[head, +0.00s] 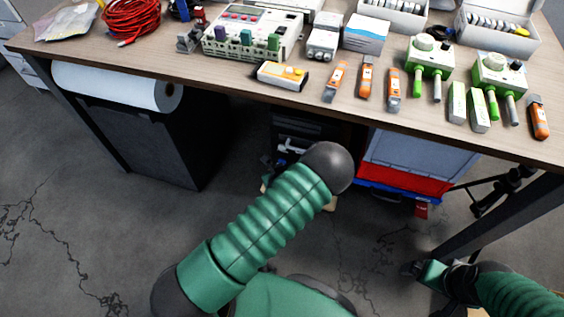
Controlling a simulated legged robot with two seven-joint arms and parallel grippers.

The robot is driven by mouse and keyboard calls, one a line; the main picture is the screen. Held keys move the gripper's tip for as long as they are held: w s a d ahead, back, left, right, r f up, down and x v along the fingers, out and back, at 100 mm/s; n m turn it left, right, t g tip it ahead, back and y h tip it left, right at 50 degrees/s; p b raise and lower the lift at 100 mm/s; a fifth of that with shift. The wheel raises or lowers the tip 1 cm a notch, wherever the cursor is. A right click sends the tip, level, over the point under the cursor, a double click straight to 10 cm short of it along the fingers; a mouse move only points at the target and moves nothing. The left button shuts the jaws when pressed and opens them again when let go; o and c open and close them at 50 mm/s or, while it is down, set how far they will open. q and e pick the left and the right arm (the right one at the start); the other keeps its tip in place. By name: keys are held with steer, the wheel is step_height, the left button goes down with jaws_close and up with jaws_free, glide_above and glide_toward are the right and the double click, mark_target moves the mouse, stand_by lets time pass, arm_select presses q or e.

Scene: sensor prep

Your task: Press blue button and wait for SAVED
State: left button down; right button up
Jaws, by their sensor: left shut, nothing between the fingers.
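A white instrument box (255,28) with small red marks on top stands at the back left of the table. Purple and green blocks sit along its front edge. A small white and orange unit (283,75) lies at the table's front edge. I cannot make out a blue button or the word SAVED. My left arm reaches up from the bottom, and its dark rounded end (328,167) is below and in front of the table edge, apart from everything on top. The left gripper is shut and empty; its fingers are hard to see. Part of my right arm shows at lower right.
Orange tools (366,76), green and white sensor units (430,58) and white boxes (366,33) fill the table's middle and right. A red cable coil (131,16) is at back left. The table's front left is clear. A blue and red crate (415,162) stands below.

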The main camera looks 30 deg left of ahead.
arm_select(q)
steer(key=shift+w+a, duration=0.1)
steer(key=shift+w, duration=0.15)
stand_by(0.4)
steer(key=shift+s+d+p, duration=0.2)
steer(key=shift+s+p, duration=0.3)
steer(key=shift+s, duration=0.35)
steer(key=shift+s, duration=0.1)
steer(key=shift+s+d+p, duration=0.2)
steer(key=shift+s+p, duration=0.1)
steer(key=shift+s, duration=0.5)
steer(key=shift+s+d+p, duration=0.2)
steer(key=shift+s+p, duration=0.15)
steer(key=shift+s, duration=0.4)
steer(key=shift+s+d+p, duration=0.2)
steer(key=shift+s+p, duration=0.1)
steer(key=shift+s, duration=0.5)
